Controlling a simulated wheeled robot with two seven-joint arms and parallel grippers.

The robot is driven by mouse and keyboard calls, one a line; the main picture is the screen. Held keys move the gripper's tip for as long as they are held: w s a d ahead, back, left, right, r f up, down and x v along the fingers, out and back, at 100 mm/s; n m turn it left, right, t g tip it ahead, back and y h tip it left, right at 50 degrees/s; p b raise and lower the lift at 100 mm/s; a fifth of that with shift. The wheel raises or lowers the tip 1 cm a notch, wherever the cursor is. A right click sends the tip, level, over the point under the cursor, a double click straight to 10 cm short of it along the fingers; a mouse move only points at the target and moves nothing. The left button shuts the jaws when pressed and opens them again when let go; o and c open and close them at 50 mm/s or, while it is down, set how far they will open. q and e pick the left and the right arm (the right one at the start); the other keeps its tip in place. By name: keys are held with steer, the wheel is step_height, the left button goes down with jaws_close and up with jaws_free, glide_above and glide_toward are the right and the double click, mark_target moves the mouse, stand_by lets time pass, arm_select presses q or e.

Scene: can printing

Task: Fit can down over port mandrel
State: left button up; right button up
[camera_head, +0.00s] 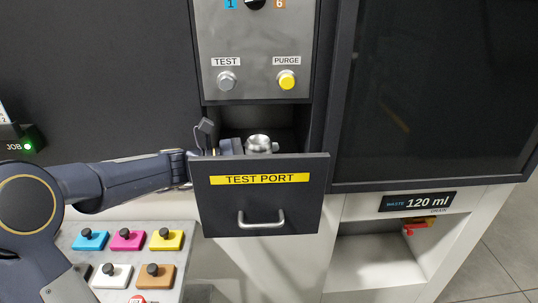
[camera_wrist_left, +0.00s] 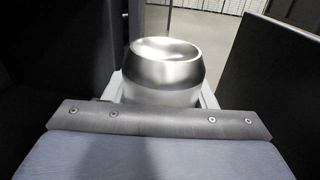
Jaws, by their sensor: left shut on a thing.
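A silver metal can (camera_head: 258,142) stands upright, open end not visible, inside the pulled-out TEST PORT drawer (camera_head: 225,200). It also fills the middle of the left wrist view (camera_wrist_left: 165,75), with its concave end up. My left gripper (camera_head: 245,147) reaches over the drawer's left side and is shut on the can, with light fingers on either side of it. The drawer front hides the can's lower part. The port mandrel is not visible, so I cannot tell whether the can is over or around it. My right gripper is not in view.
The drawer's front panel, with its handle (camera_head: 261,220), stands in front of the can. Above the drawer are TEST (camera_head: 227,81) and PURGE (camera_head: 287,80) buttons. Several coloured knob blocks lie at lower left. A recess with a red valve (camera_head: 413,227) is at right.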

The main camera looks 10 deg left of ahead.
arm_select(q)
steer(key=shift+f, duration=0.3)
steer(key=o, duration=1)
steer(key=b+v, duration=0.1)
steer(key=v, duration=0.6)
steer(key=shift+s+a+b, duration=0.2)
steer(key=shift+a+b, duration=0.1)
